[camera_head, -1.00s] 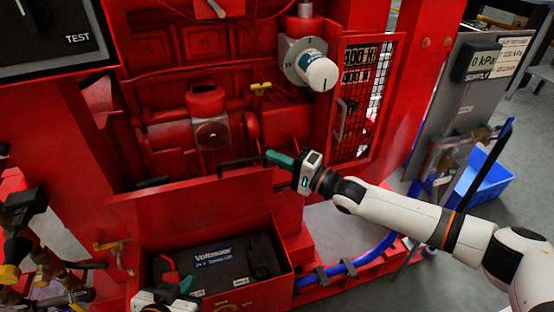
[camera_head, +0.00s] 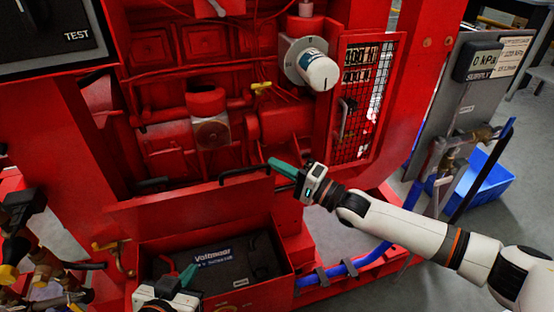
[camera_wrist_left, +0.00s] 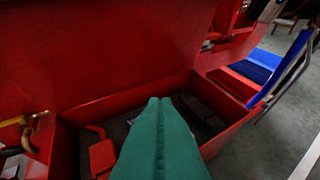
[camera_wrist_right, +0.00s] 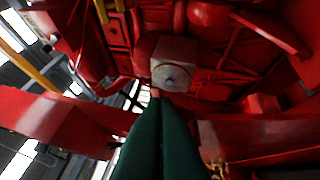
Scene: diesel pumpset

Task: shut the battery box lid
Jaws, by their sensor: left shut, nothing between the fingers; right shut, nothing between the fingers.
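The battery box lid (camera_head: 200,205) is a red panel standing raised at the back of the red battery box (camera_head: 240,297), with a black handle (camera_head: 245,172) on its upper edge. The box is open, and a dark battery (camera_head: 235,258) shows inside. My right gripper (camera_head: 270,161) is shut and empty, its green tips by the lid's upper right corner, near the handle; contact cannot be told. My left gripper (camera_head: 193,268) is shut and empty, low over the box in front of the lid. In the left wrist view its tips (camera_wrist_left: 160,100) point toward the lid's inner face (camera_wrist_left: 100,45).
The red engine (camera_head: 210,130) stands close behind the lid. A mesh guard (camera_head: 368,100) is to its right. Brass valves and hoses (camera_head: 35,240) crowd the left. A blue hose (camera_head: 365,262) runs right of the box. A blue bin (camera_head: 485,180) is on the floor.

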